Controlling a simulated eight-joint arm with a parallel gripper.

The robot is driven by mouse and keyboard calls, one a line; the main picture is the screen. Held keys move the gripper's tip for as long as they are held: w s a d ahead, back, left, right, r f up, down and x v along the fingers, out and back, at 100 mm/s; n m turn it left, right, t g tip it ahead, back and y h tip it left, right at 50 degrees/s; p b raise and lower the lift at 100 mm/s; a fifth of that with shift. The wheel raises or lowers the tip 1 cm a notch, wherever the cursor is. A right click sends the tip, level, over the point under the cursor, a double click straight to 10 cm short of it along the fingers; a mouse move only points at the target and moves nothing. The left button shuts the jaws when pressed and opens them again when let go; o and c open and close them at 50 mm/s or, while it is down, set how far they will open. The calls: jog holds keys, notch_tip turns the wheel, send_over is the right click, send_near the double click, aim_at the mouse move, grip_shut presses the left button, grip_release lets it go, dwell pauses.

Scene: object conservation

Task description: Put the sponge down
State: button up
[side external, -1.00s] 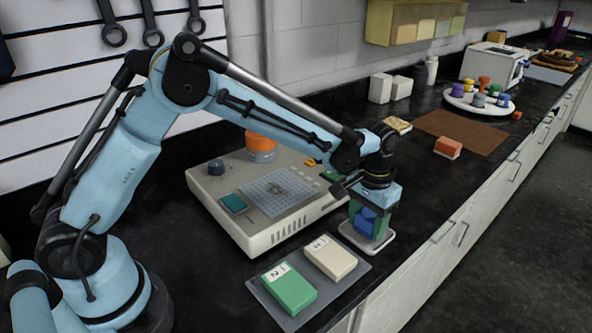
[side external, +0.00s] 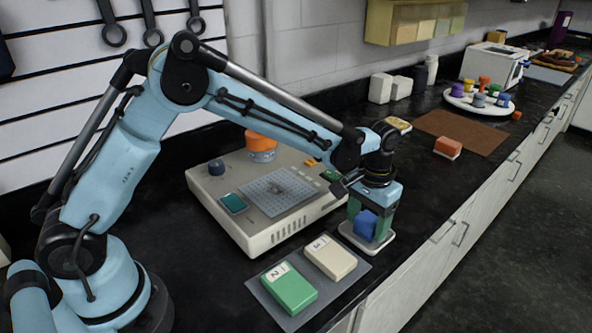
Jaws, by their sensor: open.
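The blue sponge (side external: 364,224) sits on a small white tray (side external: 347,235) at the bench's front edge, right of the grey machine. My gripper (side external: 370,220) points straight down over this tray. Its green fingers are open, one on each side of the sponge, and still around it. The fingers hide part of the sponge's sides. I cannot tell whether a finger still touches it.
A grey mat (side external: 258,291) in front holds a green block (side external: 290,288) marked 2 and a cream block (side external: 331,257) marked 3. The grey machine (side external: 258,243) stands close on the left.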

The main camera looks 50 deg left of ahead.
aim_at(367, 220)
notch_tip(367, 220, up, 11)
jog(key=s+a+r+t, duration=0.4)
jog(key=s+a+r, duration=0.1)
jog(key=s+a, duration=0.35)
jog(key=s+a+f+t, duration=0.3)
jog(key=s+f, duration=0.1)
jog(key=s, duration=0.5)
jog(key=shift+a, duration=0.25)
jog(key=shift+w+r, duration=0.1)
dwell(0.6)
